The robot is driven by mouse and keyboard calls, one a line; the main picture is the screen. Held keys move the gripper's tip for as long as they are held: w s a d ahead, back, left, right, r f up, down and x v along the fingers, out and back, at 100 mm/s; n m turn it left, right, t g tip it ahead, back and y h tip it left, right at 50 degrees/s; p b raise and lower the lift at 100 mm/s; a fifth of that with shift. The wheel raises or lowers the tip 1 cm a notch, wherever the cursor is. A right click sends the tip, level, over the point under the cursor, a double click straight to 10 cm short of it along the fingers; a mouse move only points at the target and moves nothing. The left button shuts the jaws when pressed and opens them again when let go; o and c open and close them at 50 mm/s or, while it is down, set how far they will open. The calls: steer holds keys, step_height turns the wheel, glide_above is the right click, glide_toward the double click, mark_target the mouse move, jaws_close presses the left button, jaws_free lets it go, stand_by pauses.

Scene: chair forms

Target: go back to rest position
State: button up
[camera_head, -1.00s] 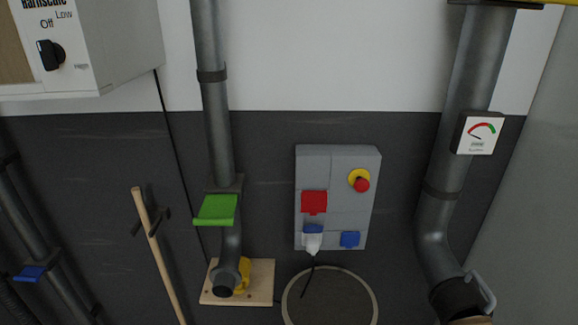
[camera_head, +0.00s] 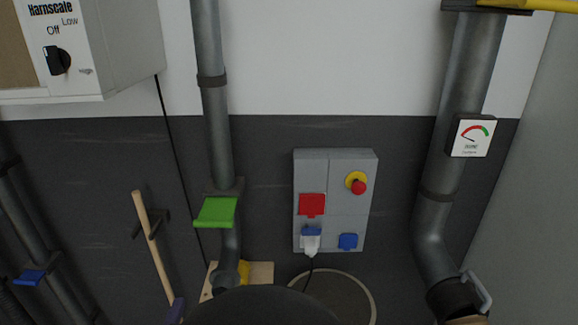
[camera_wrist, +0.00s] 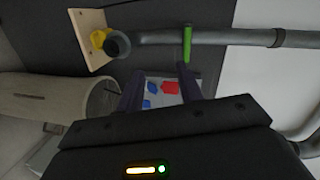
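My gripper (camera_wrist: 160,78) shows in the wrist view with its two dark purple fingers apart and nothing held between them. Beyond the gap is the grey socket box with red and blue covers, apart from the fingers. The rest of the gripper is out of that view.
The socket box (camera_head: 335,203) hangs on the wall. A pipe with a green lever (camera_head: 215,211) stands left of it, and a gauge (camera_head: 471,136) sits on the right pipe. A wooden stick (camera_head: 154,248) leans at left. A round drum (camera_head: 357,292) stands below.

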steer(key=w+d+f+n+g+y, duration=0.1)
steer(key=w+d+f+n+g, duration=0.2)
steer(key=w+d+n, duration=0.3)
steer(key=w+d+f+n+g, duration=0.3)
steer(key=w+d+g, duration=0.1)
steer(key=w+d, duration=0.25)
steer(key=s+d+f+n+g+h, duration=0.1)
steer(key=s+d+n+g, duration=0.2)
steer(key=d, duration=0.7)
steer(key=s+d+f+n+g+h, duration=0.1)
steer(key=s+d+f+n+g, duration=0.1)
steer(key=s+d, duration=0.4)
steer(key=d+n+g, duration=0.1)
steer(key=d, duration=0.4)
steer(key=shift+d+h, duration=0.15)
steer(key=shift+h, duration=0.15)
steer(key=shift+w, duration=0.25)
steer(key=shift+s+d+r, duration=0.1)
steer(key=shift+s, duration=0.1)
